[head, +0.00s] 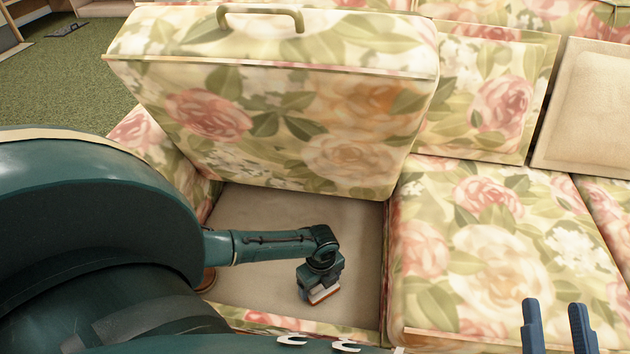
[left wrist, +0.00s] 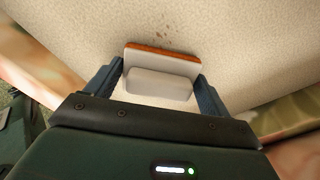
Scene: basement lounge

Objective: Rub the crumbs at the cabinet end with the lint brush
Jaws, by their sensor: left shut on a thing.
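My left gripper (head: 321,284) reaches down into the beige well of the sofa (head: 260,215), under a raised floral seat cushion. It is shut on the lint brush (head: 324,295), which has a white block and an orange-brown edge. In the left wrist view the lint brush (left wrist: 158,84) sits between both fingers. The crumbs (left wrist: 163,38) are small brown specks on the beige cloth just beyond the brush's orange edge. I cannot tell whether the brush touches the cloth. In the head view I cannot make out the crumbs. My right gripper (head: 557,318) is open and empty over the front right seat.
The raised floral cushion (head: 330,110), with an olive handle (head: 260,16), stands tilted behind the well. A floral seat cushion (head: 485,240) borders the well on the right. Back cushions stand behind it. Green carpet (head: 70,80) shows at the upper left.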

